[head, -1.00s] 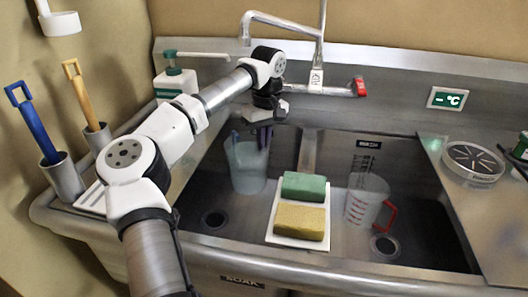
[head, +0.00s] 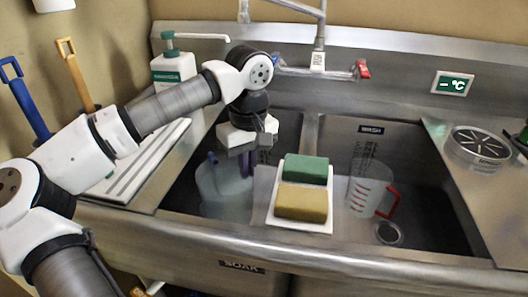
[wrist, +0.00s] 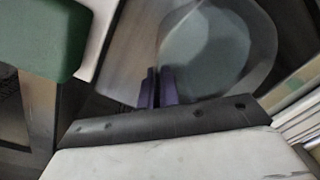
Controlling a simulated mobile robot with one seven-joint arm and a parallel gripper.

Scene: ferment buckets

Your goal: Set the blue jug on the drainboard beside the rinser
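The blue jug (head: 224,192), translucent and bluish with a blue handle at its left, is in the left basin. My gripper (head: 250,160) points down at the jug's right rim. In the wrist view its two purple fingers (wrist: 159,87) are close together at the edge of the round jug (wrist: 213,48), apparently pinching its wall. The jug's base and the exact contact are unclear. The rinser (head: 480,145), a round disc with a slotted star top, sits on the steel drainboard (head: 490,205) at the right.
A white tray (head: 272,218) with a green sponge (head: 306,169) and a yellow sponge (head: 301,202) lies between the basins. A red-handled measuring jug (head: 369,188) stands in the right basin. The faucet (head: 318,60) rises behind. The drainboard is bare in front of the rinser.

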